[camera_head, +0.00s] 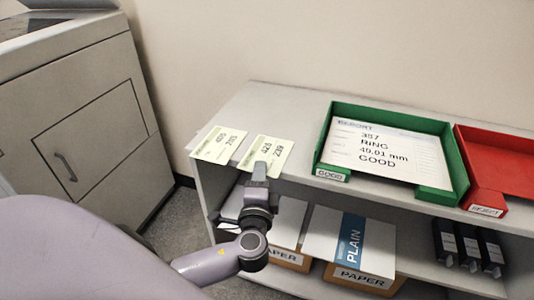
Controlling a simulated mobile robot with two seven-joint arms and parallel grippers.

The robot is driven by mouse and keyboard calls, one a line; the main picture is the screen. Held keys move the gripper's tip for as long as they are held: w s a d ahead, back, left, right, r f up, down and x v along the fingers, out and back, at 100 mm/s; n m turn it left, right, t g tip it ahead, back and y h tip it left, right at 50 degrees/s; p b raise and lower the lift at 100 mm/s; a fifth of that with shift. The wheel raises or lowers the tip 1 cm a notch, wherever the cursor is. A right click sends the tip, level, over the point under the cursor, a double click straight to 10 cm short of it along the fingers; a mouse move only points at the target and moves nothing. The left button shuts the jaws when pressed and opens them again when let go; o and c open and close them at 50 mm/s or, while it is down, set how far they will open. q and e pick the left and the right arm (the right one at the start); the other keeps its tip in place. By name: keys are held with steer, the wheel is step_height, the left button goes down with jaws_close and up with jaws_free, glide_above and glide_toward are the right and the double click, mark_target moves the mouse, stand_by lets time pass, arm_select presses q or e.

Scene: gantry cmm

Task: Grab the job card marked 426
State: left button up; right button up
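Two pale yellow-green cards lie near the left end of the grey shelf top. The left card (218,143) carries two rows of digits too small to read surely. The right card (268,150) shows an upper number that looks like 42 and a last digit I cannot read surely, with another number below. My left gripper (260,170) is at the near edge of the right card and overlaps its lower part in the picture. Whether the fingers touch the card, or are open or shut, is hidden. My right gripper is not in view.
A green tray (447,176) marked GOOD holds a white report sheet (385,150). A red tray (500,160) marked REJECT stands to its right. Paper boxes (355,276) and dark binders (468,245) sit on the lower shelf. A grey cabinet (95,135) stands at left.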

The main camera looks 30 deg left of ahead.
arm_select(q)
steer(key=shift+c, duration=0.3)
jaws_close()
